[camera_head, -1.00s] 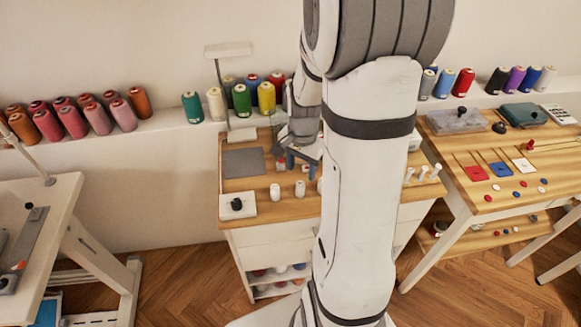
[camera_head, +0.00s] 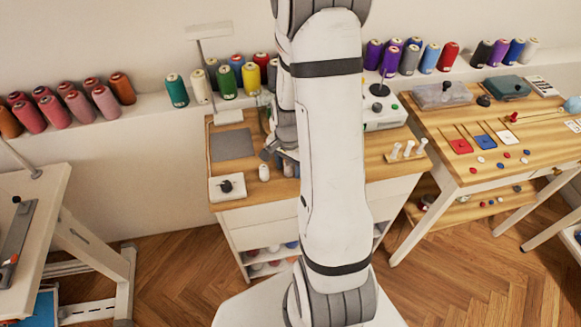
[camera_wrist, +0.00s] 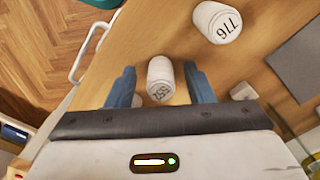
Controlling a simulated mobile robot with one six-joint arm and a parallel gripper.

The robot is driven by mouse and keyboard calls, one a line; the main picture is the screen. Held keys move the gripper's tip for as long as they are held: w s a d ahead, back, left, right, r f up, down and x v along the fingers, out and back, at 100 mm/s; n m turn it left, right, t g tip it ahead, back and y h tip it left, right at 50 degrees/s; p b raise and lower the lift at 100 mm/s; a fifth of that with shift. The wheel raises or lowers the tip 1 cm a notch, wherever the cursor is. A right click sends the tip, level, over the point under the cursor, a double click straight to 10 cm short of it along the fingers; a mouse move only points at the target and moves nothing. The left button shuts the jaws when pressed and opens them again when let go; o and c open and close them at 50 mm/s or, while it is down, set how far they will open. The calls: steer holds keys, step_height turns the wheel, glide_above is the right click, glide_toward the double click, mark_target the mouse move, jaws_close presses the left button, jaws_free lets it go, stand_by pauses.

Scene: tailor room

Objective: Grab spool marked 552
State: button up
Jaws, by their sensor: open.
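The white spool marked 552 (camera_wrist: 160,80) stands on the wooden tabletop in the wrist view. My gripper (camera_wrist: 159,68) is open, with one blue finger on each side of the spool and a visible gap at both sides. Contact is not visible. A second white spool (camera_wrist: 217,22), whose mark looks like 776, is beyond the right finger. In the head view my gripper (camera_head: 275,152) is low over the middle table, partly hidden by my arm. Two white spools show there, one at the left (camera_head: 263,172) and one partly hidden (camera_head: 288,169); their marks are unreadable.
A grey mat (camera_head: 232,145) and a white block with a black knob (camera_head: 227,188) lie left of the spools. A white device (camera_head: 385,110) and small white pegs (camera_head: 408,150) are at the right. Coloured thread cones line the wall ledge.

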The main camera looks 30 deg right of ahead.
steer(key=shift+c, duration=0.3)
jaws_close()
